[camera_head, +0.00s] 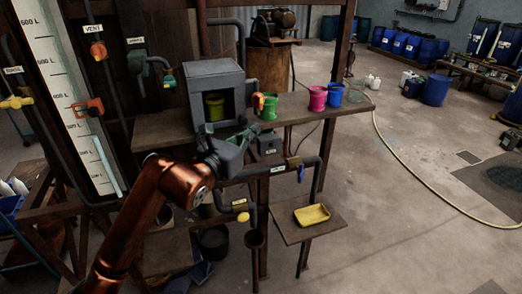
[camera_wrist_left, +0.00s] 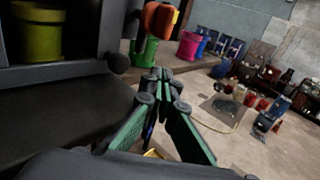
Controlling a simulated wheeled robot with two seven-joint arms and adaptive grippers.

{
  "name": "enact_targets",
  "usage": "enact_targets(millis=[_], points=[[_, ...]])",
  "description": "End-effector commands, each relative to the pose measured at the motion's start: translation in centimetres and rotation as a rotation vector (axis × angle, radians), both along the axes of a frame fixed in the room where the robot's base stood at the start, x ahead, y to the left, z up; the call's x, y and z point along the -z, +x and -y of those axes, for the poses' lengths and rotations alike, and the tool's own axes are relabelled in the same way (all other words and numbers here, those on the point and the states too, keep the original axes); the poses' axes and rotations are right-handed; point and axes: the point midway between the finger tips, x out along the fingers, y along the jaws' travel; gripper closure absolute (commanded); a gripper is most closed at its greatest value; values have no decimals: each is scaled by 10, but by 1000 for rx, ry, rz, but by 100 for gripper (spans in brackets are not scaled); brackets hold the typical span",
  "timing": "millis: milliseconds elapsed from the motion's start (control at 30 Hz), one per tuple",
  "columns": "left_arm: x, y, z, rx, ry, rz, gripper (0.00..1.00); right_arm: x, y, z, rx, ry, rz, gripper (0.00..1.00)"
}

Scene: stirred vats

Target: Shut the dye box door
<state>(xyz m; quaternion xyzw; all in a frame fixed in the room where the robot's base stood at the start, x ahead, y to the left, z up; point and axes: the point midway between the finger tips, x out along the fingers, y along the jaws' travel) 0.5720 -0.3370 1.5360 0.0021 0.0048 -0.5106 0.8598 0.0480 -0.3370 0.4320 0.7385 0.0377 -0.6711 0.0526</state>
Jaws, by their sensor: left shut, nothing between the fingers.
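The dye box (camera_head: 238,98) is a grey box on the wooden shelf, and its front stands open. A yellow-green pot (camera_head: 215,107) is inside; the pot (camera_wrist_left: 38,30) also shows in the wrist view. A dark flat panel (camera_wrist_left: 60,115) lies below the opening in the wrist view and looks like the lowered door, but I cannot be sure. My left gripper (camera_head: 247,132) is in front of the box at its lower right. Its green-padded fingers (camera_wrist_left: 160,78) are shut and empty, beside the panel's right side. I cannot tell whether they touch it. My right gripper is out of view.
Pink (camera_head: 317,98) and blue (camera_head: 335,94) pots stand farther right. Pipes run below the shelf. A yellow tray (camera_head: 312,215) sits on a low stand. Floor at right is largely open.

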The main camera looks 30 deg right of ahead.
Motion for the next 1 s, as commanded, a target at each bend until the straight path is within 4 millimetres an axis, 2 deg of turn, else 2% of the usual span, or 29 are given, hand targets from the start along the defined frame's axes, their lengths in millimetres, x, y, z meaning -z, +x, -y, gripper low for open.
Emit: enact_targets(millis=[33, 200, 400, 600, 833, 1000], points=[[4, -12, 3, 9, -1, 4, 100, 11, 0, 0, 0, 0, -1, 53], [3, -52, -4, 10, -1, 5, 100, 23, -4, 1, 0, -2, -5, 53], [1, -87, -11, 7, -2, 3, 100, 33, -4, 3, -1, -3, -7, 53], [0, -104, -14, 7, 0, 1, 100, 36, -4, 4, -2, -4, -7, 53], [0, -107, -15, 9, -3, -3, 100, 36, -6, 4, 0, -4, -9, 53], [5, -122, -24, 121, -98, -71, 100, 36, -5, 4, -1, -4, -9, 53]])
